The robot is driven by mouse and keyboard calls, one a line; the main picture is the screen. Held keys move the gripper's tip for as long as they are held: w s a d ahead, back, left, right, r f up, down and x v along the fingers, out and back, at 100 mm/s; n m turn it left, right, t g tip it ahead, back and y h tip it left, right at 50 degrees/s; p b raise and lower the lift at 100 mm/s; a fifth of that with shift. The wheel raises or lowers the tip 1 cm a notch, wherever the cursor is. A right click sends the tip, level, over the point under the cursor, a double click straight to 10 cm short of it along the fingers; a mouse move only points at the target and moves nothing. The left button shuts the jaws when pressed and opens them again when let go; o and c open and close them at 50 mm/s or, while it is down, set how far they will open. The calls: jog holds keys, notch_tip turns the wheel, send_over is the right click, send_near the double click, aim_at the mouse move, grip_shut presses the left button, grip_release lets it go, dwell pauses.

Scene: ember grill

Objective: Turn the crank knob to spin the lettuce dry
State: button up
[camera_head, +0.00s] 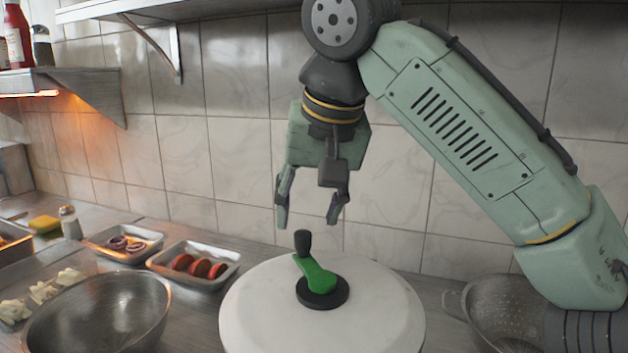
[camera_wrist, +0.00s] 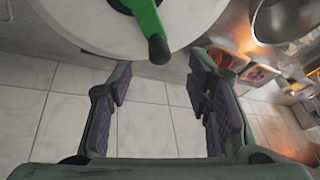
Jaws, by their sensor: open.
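The salad spinner (camera_head: 255,325) has a round white lid with a black hub in its middle. A green crank arm (camera_head: 316,275) runs from the hub and carries an upright black knob (camera_head: 302,242). My gripper (camera_head: 307,218) is open and empty, pointing down, with its fingertips above and apart from the knob. In the wrist view the black knob (camera_wrist: 158,48) and the green crank (camera_wrist: 143,14) show near the top, ahead of my open fingers (camera_wrist: 160,85). Any lettuce inside is hidden.
A steel bowl (camera_head: 100,318) stands left of the spinner, and a colander (camera_head: 500,312) stands right. Behind the bowl are trays of tomato slices (camera_head: 190,282) and onion rings (camera_head: 125,256). A tiled wall (camera_head: 240,160) rises close behind.

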aim_at(303, 232)
jog(key=shift+p+x, duration=0.4)
jog(key=shift+x, duration=2.75)
jog(key=shift+c, duration=0.6)
grip_shut()
